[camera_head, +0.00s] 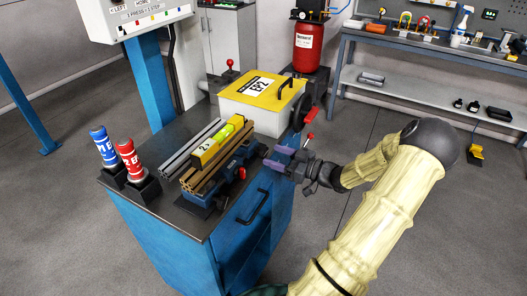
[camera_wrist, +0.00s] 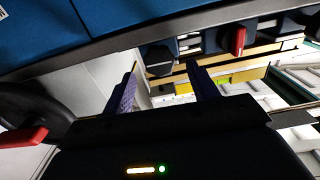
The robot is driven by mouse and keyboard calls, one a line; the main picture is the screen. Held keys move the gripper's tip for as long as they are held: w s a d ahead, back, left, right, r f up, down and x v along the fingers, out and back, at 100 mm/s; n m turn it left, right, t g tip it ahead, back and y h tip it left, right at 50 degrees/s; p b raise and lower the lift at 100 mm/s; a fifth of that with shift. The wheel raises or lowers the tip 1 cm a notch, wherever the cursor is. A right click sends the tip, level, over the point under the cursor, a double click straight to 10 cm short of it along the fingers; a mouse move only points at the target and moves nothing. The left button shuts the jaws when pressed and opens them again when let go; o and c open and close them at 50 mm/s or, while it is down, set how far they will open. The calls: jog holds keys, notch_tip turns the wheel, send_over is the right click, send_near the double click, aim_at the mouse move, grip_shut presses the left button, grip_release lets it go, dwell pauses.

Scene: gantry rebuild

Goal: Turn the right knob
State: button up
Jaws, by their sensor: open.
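A clamp (camera_head: 226,172) on the cart holds stacked brown bars. It has a small red handle or knob (camera_head: 242,173) on its near side, which also shows in the wrist view (camera_wrist: 238,40). A dark knob-like block (camera_wrist: 158,58) sits left of it in the wrist view. Which one is the right knob I cannot tell. My gripper (camera_head: 276,157) is open at the cart's right edge, right of the clamp. In the wrist view its two purple fingers (camera_wrist: 163,66) are apart, with the dark block seen beyond the gap. Contact is not clear.
A black handwheel (camera_head: 303,106) with a red handle (camera_head: 310,138) stands close behind my gripper. A yellow-lidded box (camera_head: 250,117), a yellow level (camera_head: 218,140) and blue and red cylinders (camera_head: 103,146) (camera_head: 130,157) stand on the cart.

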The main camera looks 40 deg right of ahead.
aim_at(266, 153)
jog(key=x, duration=0.5)
jog(key=shift+c, duration=0.5)
jog(key=c, duration=0.9)
jog(key=shift+f+n+b, duration=0.2)
jog(key=shift+n+b, duration=0.65)
jog(key=shift+n, duration=0.35)
jog(key=shift+r+n+b, duration=0.1)
jog(key=shift+n+b, duration=0.55)
jog(key=shift+n, duration=0.45)
